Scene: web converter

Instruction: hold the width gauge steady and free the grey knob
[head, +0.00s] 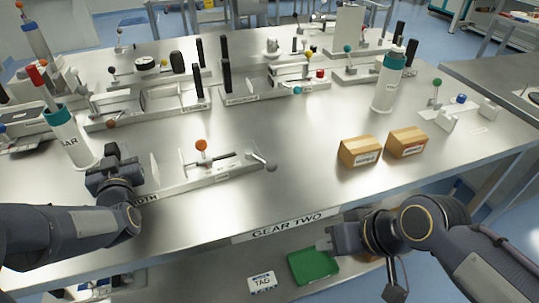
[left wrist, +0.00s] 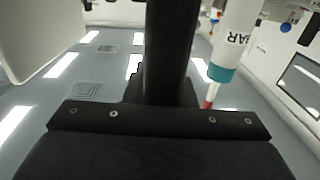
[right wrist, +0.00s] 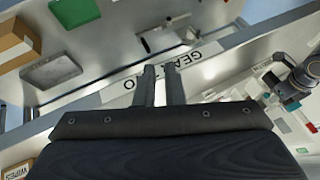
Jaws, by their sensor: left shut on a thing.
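The width gauge (head: 205,180) is a long pale metal fixture at the front left of the table, with an orange knob (head: 201,145) on top. The grey knob (head: 271,167) is at the tip of a short lever at its right end. My left gripper (head: 112,155) is at the gauge's left end, shut on its upright black part. A black bar fills the middle of the left wrist view; the grip itself is mostly hidden. My right gripper (head: 325,246) is in front of the table edge, below and right of the grey knob. Its fingers (right wrist: 160,72) are slightly apart and empty.
Two cardboard boxes (head: 360,151) (head: 406,142) stand right of the gauge. A white bottle (head: 72,140) stands close behind my left gripper. Other fixtures (head: 275,83) line the back. A green tray (head: 314,266) and a TAG box (head: 262,282) are below the front edge (head: 285,223).

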